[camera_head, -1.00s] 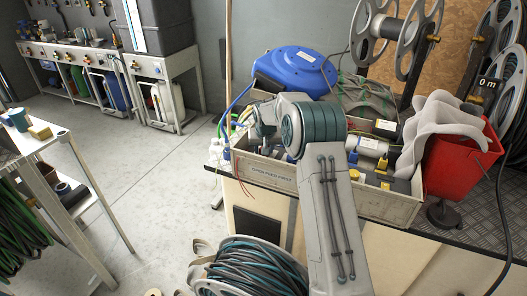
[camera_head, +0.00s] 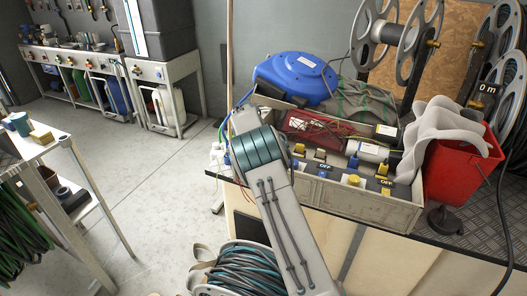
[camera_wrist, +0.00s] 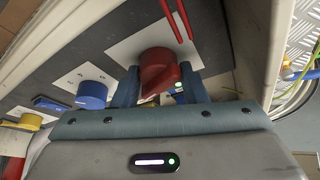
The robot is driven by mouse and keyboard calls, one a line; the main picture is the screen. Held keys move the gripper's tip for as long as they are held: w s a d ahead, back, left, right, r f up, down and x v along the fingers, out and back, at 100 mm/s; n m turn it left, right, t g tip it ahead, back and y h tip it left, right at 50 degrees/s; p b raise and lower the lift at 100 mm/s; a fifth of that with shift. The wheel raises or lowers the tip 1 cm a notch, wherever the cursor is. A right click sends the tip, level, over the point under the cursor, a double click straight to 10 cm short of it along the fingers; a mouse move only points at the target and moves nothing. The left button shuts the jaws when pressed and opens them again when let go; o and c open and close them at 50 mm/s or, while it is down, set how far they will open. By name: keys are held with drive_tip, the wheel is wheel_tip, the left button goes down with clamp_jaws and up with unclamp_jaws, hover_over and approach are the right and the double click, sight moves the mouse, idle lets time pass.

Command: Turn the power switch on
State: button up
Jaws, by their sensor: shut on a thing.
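In the wrist view a red knob (camera_wrist: 158,70) stands out from a white plate on a dark panel (camera_wrist: 70,55). My gripper (camera_wrist: 157,84) has one blue-grey finger on each side of the knob and is shut on it. A blue round knob (camera_wrist: 92,95) and a yellow knob (camera_wrist: 31,121) sit farther left on the same panel. In the head view my arm hides the gripper and the red knob. A grey crate (camera_head: 340,200) there holds dark panels with yellow and blue controls and "OFF" labels.
A blue hose reel (camera_head: 297,76) stands behind the crate. A red bucket (camera_head: 458,165) with a grey cloth (camera_head: 440,135) stands at its right. Red wires (camera_wrist: 180,20) run close to the knob. A coiled hose reel (camera_head: 245,270) lies below the bench.

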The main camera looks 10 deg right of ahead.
drive_tip(key=shift+w+a+m+g+p, duration=0.1)
drive_tip(key=shift+m+g+p, duration=0.35)
drive_tip(key=shift+m, duration=0.5)
drive_tip(key=shift+w+m+g+p, duration=0.1)
drive_tip(key=shift+m+g+p, duration=0.15)
drive_tip(key=shift+m+p, duration=0.5)
drive_tip(key=shift+s+m, duration=0.1)
drive_tip(key=shift+m, duration=0.3)
drive_tip(key=o, duration=0.9)
drive_tip(key=shift+o, duration=0.2)
drive_tip(key=v, duration=1.4)
drive_tip(key=shift+a+f+p, duration=0.15)
drive_tip(key=shift+a+p, duration=0.1)
drive_tip(key=shift+p, duration=0.05)
